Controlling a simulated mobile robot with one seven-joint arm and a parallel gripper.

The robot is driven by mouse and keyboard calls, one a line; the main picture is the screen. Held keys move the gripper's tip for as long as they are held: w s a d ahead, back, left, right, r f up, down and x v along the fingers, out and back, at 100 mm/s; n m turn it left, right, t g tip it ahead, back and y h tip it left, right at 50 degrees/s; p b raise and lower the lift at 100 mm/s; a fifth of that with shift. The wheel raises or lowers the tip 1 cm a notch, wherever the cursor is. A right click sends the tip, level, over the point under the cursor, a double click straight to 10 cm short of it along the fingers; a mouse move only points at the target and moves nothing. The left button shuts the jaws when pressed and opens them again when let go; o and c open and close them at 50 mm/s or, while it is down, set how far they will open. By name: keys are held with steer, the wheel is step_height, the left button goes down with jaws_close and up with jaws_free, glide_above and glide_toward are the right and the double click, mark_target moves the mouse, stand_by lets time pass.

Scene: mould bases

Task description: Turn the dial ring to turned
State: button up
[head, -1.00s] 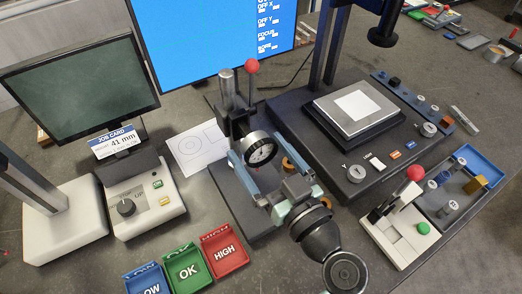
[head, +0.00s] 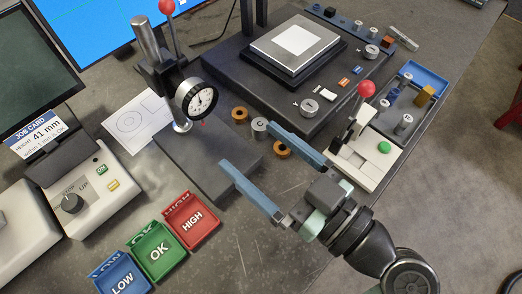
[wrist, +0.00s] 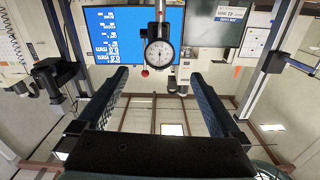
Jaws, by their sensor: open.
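The dial gauge (head: 196,100) has a white face and a dark ring, and it is held on a post stand (head: 150,50) with a dark base. It also shows in the wrist view (wrist: 159,54), upside down, centred beyond my fingertips. My gripper (head: 250,147) is open and empty, with its two blue fingers wide apart. It is to the lower right of the dial in the head view, with a clear gap, and touches neither ring nor stand. In the wrist view the gripper (wrist: 160,74) has its fingers on either side below the dial. The ring's markings are too small to read.
LOW, OK and HIGH trays (head: 158,250) sit at the front. A dark platform with a plate (head: 293,42) is behind. Copper and grey rings (head: 260,128) lie beside my right finger. A red-knobbed lever fixture (head: 362,150) stands to the right.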

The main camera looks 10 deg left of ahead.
mark_target(202, 103)
stand_by(0.3)
steer(key=w+a+n+p, duration=0.1)
steer(key=w+a+p, duration=0.1)
steer(key=w+a, duration=0.1)
steer(key=w+a+n+p, duration=0.2)
steer(key=w+a+p, duration=0.1)
steer(key=a, duration=0.1)
steer(key=w+a+n+p, duration=0.1)
steer(key=w+a+p, duration=0.2)
steer(key=a, duration=0.1)
steer(key=shift+a+r, duration=0.25)
steer(key=shift+r, duration=0.15)
steer(key=shift+w+a+f, duration=0.15)
steer(key=shift+w+a, duration=0.25)
steer(key=shift+a, duration=0.1)
steer(key=c, duration=1.3)
